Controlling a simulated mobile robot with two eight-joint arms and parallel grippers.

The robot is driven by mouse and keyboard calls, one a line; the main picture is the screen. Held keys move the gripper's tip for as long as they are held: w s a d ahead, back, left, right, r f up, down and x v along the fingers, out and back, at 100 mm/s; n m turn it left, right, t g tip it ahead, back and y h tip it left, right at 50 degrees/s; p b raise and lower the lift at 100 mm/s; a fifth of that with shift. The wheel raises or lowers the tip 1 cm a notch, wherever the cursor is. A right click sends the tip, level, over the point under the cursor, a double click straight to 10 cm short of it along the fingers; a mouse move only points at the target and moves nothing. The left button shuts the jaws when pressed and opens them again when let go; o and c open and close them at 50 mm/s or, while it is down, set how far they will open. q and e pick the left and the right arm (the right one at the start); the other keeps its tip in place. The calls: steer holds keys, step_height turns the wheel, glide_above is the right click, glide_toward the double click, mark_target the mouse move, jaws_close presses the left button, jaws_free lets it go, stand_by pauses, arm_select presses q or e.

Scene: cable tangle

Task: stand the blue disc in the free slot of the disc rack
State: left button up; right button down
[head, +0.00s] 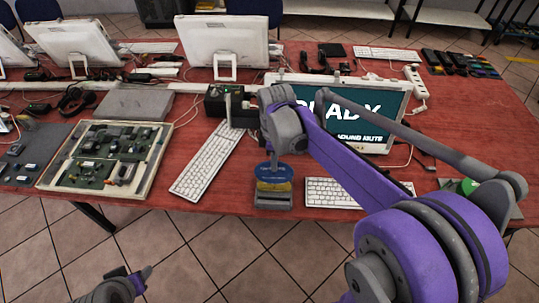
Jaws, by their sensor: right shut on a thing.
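The blue disc (272,170) is upright below my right gripper (276,157), which is shut on its top edge. The disc rack (273,201) is a small grey block at the table's front edge, with a yellow disc (273,187) standing in it. The blue disc is right behind or above the yellow one in the picture. Its lower part is hidden, so I cannot tell whether it is in a slot. My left gripper (144,278) is low at the bottom left, off the table and away from the rack; its jaws are too unclear to read.
A white keyboard (207,159) lies left of the rack and another (333,193) lies right of it. A screen (365,118) stands behind my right arm. A circuit board in a tray (152,178) is at the left. Bare red table (225,197) shows left of the rack.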

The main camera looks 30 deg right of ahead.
steer(key=shift+s+f+b, duration=0.15)
steer(key=shift+f+b, duration=0.8)
steer(key=shift+f, duration=1.2)
arm_select(q)
steer(key=s+f+b, duration=0.3)
steer(key=f+b, duration=0.2)
steer(key=f, duration=0.4)
steer(key=shift+s+f+g, duration=0.35)
steer(key=shift+g, duration=0.05)
arm_select(e)
steer(key=shift+f, duration=4.35)
steer(key=c, duration=0.9)
jaws_free()
step_height(320, 180, up, 11)
steer(key=shift+f+p, duration=0.1)
steer(key=shift+p, duration=0.25)
arm_select(q)
steer(key=shift+w+r, duration=0.15)
steer(key=shift+r, duration=0.4)
